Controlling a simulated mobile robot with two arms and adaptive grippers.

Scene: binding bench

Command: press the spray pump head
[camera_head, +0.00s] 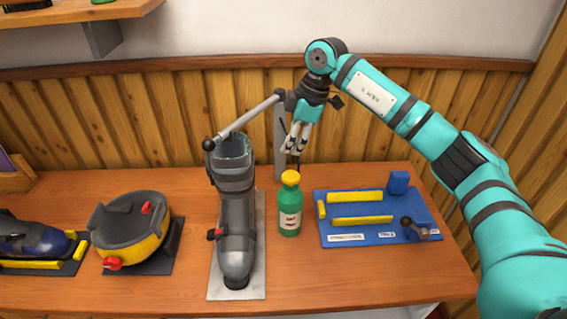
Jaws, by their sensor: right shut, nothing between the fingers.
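A green spray bottle (290,212) with a yellow pump head (290,178) and a pale label stands upright on the bench. It is between the grey boot on its plate and the blue board. My right gripper (293,151) is shut and empty, pointing down. Its fingertips are just above the yellow head in the picture; whether they touch it I cannot tell. My left gripper is not in view.
A grey boot (236,225) on a metal plate stands close left of the bottle, with a lever bar above it. A blue board (345,236) with yellow strips lies right. A yellow-grey binding device (150,245) is further left. The bench front (330,280) is clear.

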